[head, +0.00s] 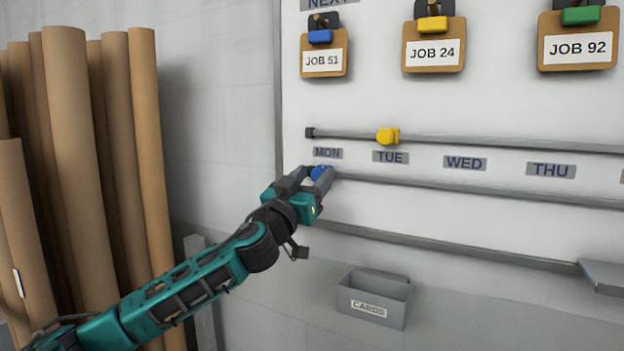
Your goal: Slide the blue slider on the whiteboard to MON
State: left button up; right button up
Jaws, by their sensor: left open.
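The whiteboard (450,112) fills the right of the head view. The blue slider (321,173) is at the left end of the lower rail (470,190), just under the MON label (327,153). My left gripper (318,178) is open at the blue slider, with its fingers around or beside it; I cannot tell whether they touch it. The gripper hides part of the slider and the rail's left end. A yellow slider (387,136) sits on the upper rail (480,141), above the TUE label (390,157). My right gripper is not in view.
Clipboards marked JOB 51 (324,62), JOB 24 (433,52) and JOB 92 (578,48) hang above the rails. A grey CARDS box (375,297) is on the wall below the board. Tall brown rolls (75,160) stand at the left. The lower rail's right stretch is clear.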

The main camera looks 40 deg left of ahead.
pick_arm(q)
jog(key=shift+s+d+f, duration=0.15)
jog(key=shift+s+f, duration=0.2)
jog(key=shift+s, duration=0.05)
jog(key=b+v, duration=0.2)
jog(key=v, duration=1)
jog(key=shift+r, duration=0.2)
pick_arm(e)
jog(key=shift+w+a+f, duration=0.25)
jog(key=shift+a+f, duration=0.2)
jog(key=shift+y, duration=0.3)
